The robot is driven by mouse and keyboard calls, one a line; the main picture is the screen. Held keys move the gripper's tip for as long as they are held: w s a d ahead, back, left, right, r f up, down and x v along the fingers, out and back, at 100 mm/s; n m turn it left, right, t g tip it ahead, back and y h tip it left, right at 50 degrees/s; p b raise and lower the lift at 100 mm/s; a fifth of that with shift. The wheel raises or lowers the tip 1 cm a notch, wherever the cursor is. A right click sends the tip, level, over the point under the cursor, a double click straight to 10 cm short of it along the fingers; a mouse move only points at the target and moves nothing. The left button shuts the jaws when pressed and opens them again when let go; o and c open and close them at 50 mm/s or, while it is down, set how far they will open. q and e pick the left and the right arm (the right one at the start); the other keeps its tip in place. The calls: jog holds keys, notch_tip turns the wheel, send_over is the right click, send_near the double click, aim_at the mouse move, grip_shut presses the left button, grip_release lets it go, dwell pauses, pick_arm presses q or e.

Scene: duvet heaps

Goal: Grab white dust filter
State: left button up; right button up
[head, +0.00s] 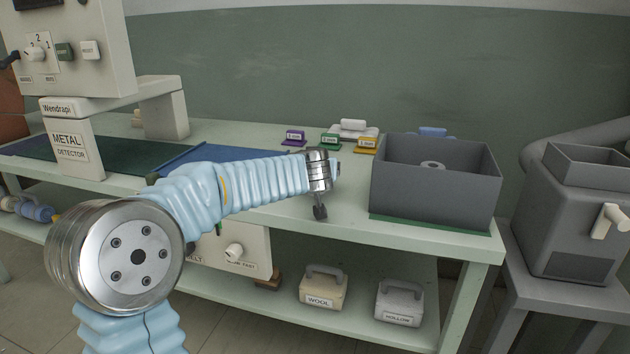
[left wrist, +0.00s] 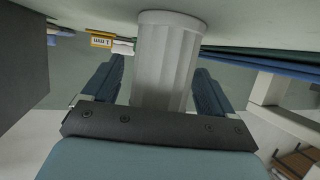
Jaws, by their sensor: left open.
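A white ribbed cylinder, the dust filter (left wrist: 168,62), shows in the left wrist view, between the two dark blue fingers of my left gripper (left wrist: 160,75). The fingers stand apart on either side of it, and I see gaps at both sides. In that picture, which looks turned over, its wide end meets the pale tabletop. In the head view my left gripper (head: 333,168) is low over the table, left of the grey bin; my wrist hides most of it and the filter. My right gripper is in neither view.
The open grey bin (head: 434,202) stands just right of my gripper, with a pale ring-shaped thing (head: 432,165) inside. Purple (head: 293,138), green (head: 331,141) and yellow (head: 366,144) tags stand behind. The metal detector (head: 70,140) is at left. WOOL (head: 322,290) and HOLLOW (head: 399,304) weights sit below.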

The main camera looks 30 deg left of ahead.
pick_arm(q)
jog(key=shift+w+a+f, duration=0.1)
jog(key=shift+w+a, duration=0.05)
jog(key=shift+w, duration=0.05)
jog(key=c, duration=1.1)
